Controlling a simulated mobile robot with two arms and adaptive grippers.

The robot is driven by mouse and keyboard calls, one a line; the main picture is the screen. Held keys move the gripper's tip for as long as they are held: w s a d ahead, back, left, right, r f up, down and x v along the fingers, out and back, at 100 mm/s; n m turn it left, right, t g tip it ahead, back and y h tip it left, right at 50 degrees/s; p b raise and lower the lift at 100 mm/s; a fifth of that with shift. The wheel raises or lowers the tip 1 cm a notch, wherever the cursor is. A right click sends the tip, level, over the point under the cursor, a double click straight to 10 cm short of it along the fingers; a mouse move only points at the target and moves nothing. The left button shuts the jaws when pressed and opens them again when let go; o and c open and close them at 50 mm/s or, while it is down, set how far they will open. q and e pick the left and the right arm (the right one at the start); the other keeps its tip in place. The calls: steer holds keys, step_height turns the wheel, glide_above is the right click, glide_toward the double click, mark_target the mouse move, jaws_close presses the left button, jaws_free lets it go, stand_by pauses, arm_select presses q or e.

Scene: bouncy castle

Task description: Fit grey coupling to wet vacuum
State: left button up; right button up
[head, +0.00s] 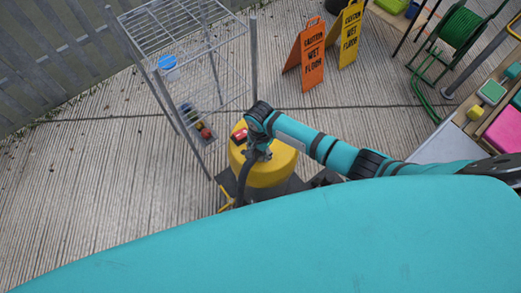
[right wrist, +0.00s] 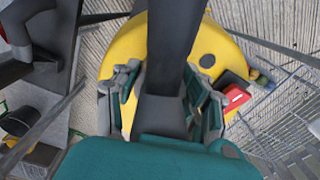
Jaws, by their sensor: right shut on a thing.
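The wet vacuum (head: 283,168) is a yellow drum with a red part on top, standing on the ground near the middle of the head view. It also shows in the right wrist view (right wrist: 112,62), behind my gripper. My right gripper (head: 256,153) is over the vacuum's near left side. In the right wrist view my gripper (right wrist: 163,102) is shut, one finger on each side of a dark grey tubular piece (right wrist: 172,45), which appears to be the grey coupling with its hose. Its far end and any contact with the vacuum's inlet cannot be made out. My left gripper is not in view.
A wire rack (head: 215,65) with several small balls stands left of the vacuum. Orange (head: 308,55) and yellow (head: 346,35) wet floor signs stand behind. A green hose reel (head: 460,27) and a bench with coloured blocks (head: 491,92) are at the right. Decking at left is clear.

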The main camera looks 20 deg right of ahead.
steer(key=shift+f+b, duration=0.6)
steer(key=shift+f, duration=0.6)
stand_by(0.3)
steer(key=o, duration=1.1)
steer(key=shift+o, duration=0.2)
steer(key=shift+r, duration=0.15)
step_height(320, 180, up, 12)
steer(key=shift+f, duration=0.1)
steer(key=shift+s, duration=0.1)
